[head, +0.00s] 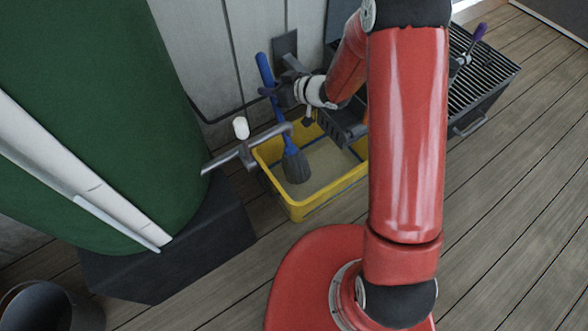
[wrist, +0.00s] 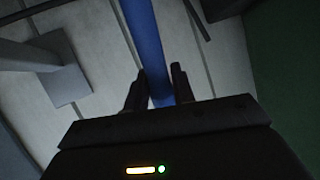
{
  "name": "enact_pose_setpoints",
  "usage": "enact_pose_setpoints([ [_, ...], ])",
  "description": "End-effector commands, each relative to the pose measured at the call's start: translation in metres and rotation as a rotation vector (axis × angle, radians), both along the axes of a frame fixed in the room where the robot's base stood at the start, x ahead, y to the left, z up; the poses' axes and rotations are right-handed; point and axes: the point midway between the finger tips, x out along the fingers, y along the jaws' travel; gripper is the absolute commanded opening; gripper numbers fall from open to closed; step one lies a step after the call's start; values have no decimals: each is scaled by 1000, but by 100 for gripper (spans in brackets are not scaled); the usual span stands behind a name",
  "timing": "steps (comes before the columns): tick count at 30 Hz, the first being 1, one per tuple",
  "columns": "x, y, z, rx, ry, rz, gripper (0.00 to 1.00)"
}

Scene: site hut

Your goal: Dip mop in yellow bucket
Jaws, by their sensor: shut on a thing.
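The mop has a blue handle (head: 265,72) and a dark grey head (head: 296,167). My gripper (head: 273,92) is shut on the handle's upper part and holds the mop nearly upright, slightly tilted. In the wrist view the blue handle (wrist: 146,40) runs between the two fingers of my gripper (wrist: 160,88). The yellow bucket (head: 335,191) is a rectangular tub on the floor with pale, greyish contents. The mop head appears inside the bucket's opening; I cannot tell how deep it sits. My arm hides the bucket's right back part.
A large green tank (head: 110,120) on a black base (head: 170,262) stands left, with a grey tap (head: 240,154) reaching toward the bucket. A black slatted box (head: 485,80) with a purple-handled tool (head: 480,32) stands right. A dark bin (head: 40,308) is at lower left. Right floor is clear.

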Motion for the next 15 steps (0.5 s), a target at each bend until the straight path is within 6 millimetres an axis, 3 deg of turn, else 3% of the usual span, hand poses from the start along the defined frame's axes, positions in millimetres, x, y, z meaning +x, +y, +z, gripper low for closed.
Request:
enact_pose_setpoints([
  [1, 0, 0, 11, 0, -1, -1, 2],
  [15, 0, 0, 56, 1, 0, 1, 2],
])
